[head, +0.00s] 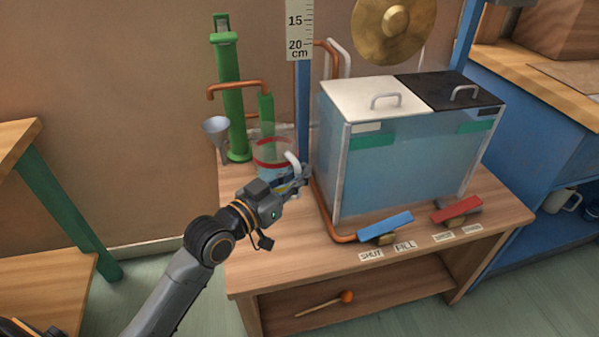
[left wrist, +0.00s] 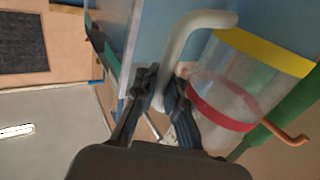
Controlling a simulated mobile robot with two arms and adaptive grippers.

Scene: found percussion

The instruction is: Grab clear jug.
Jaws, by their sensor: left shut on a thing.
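The clear jug (head: 273,154) has a red band and a pale handle. In the head view it is at the back left of the wooden bench, left of the tank. In the left wrist view the jug (left wrist: 220,103) shows red and yellow bands, with its bent white handle (left wrist: 188,42) running down between my fingers. My left gripper (head: 301,176) is shut on that handle; its fingers also show in the left wrist view (left wrist: 161,84). My gripper hides the jug's lower part in the head view, so I cannot tell whether it touches the bench. My right gripper is not in view.
A tank (head: 385,170) with white and black lids stands close right of the jug. A metal funnel (head: 216,130), green pump (head: 231,100), blue post (head: 303,105) and copper pipe (head: 325,212) crowd it. Blue (head: 386,225) and red (head: 457,208) levers sit in front.

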